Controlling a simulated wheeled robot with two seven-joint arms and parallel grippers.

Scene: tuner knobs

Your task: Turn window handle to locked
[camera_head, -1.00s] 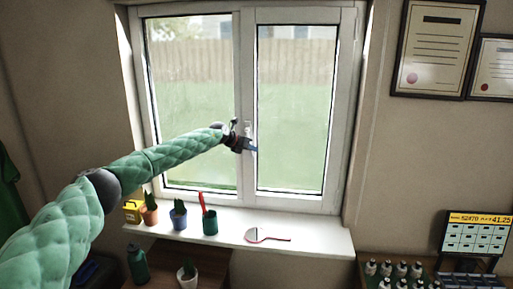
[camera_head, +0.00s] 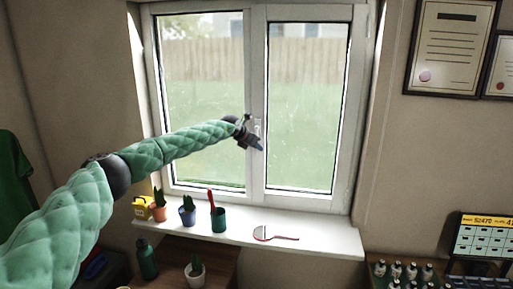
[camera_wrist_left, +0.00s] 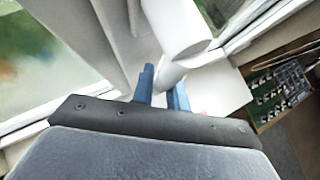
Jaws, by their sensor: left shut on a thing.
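The white window (camera_head: 257,70) is closed, with two panes and a middle post. Its white handle (camera_head: 257,128) is on the middle post, partly hidden by my left gripper (camera_head: 258,146). In the left wrist view, the handle (camera_wrist_left: 184,32) is a thick white bar with a narrower part running down between the blue fingers of my left gripper (camera_wrist_left: 163,88). The gripper is shut on that part. In the head view the fingers point down and to the right. The handle's exact angle is hard to tell. My right gripper is not in view.
The white sill (camera_head: 330,239) below holds a yellow box (camera_head: 142,207), potted cacti (camera_head: 187,212), a green cup with a red item (camera_head: 218,219) and a red-rimmed paddle (camera_head: 263,234). A bench with small bottles (camera_head: 397,270) is at lower right.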

